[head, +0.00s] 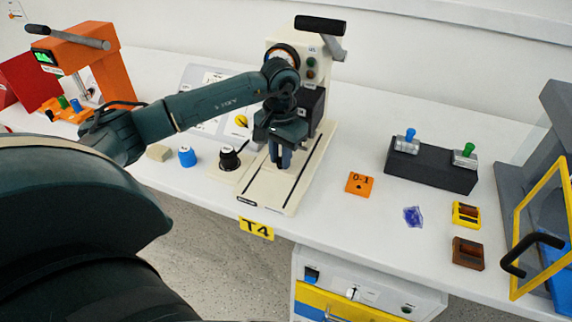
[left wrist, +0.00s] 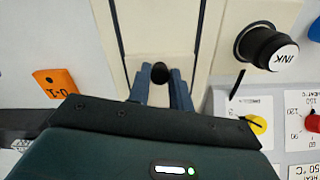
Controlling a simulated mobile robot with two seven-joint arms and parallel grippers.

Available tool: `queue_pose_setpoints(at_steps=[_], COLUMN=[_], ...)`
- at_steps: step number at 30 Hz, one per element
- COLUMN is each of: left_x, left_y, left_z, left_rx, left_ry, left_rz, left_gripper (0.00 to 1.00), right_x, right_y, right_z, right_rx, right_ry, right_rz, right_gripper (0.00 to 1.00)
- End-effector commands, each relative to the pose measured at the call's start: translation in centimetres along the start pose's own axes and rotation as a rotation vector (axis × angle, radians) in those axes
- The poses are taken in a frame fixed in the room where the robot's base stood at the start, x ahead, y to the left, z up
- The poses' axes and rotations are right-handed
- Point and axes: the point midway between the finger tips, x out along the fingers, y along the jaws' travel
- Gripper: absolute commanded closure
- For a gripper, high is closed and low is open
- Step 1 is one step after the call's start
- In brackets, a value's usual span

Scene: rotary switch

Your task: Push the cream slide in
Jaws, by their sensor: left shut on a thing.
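The cream slide (head: 271,192) lies between two dark rails on the cream base of the press-like machine (head: 322,75). In the left wrist view the slide (left wrist: 155,25) runs straight up from my fingers. My left gripper (head: 280,166) points down over the slide, in front of the machine's column. In the left wrist view its two blue fingers (left wrist: 160,90) are shut on a round black knob (left wrist: 160,71) at the slide. The fingers and palm partly hide the knob and the back of the slide. My right gripper is not in view.
A black dial labelled INK (head: 229,158) stands close left of the slide. An orange 0-1 block (head: 360,184) and a black box with two toggles (head: 431,167) are to the right. The table between base and orange block is clear.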

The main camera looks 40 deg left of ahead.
Motion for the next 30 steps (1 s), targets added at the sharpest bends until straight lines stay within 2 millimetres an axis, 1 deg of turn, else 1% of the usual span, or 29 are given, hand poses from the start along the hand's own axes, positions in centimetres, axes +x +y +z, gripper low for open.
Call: queue_pose_setpoints(at_steps=[10, 11, 18, 19, 26, 30], left_x=[-0.29, -0.31, -0.25, -0.24, -0.19, -0.22], left_y=[-0.19, -0.20, -0.18, -0.17, -0.13, 0.35], left_z=[-0.44, -0.45, -0.35, -0.34, -0.26, -0.01], left_rx=[-0.001, -0.001, 0.000, 0.000, 0.000, 0.001], left_ry=[0.015, 0.015, 0.012, 0.011, 0.008, 0.006], left_rz=[0.003, 0.003, 0.003, 0.003, 0.002, 0.001], left_gripper=[1.00, 0.78, 0.59, 0.57, 0.57, 0.57], right_x=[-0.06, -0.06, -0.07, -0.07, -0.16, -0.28], right_y=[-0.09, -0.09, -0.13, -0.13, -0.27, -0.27], right_z=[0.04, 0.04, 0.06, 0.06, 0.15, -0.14], right_rx=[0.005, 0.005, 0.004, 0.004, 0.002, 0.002], right_ry=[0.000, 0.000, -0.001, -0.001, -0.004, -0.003], right_rz=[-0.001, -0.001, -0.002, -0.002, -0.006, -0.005], right_gripper=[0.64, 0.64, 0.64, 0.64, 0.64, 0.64])
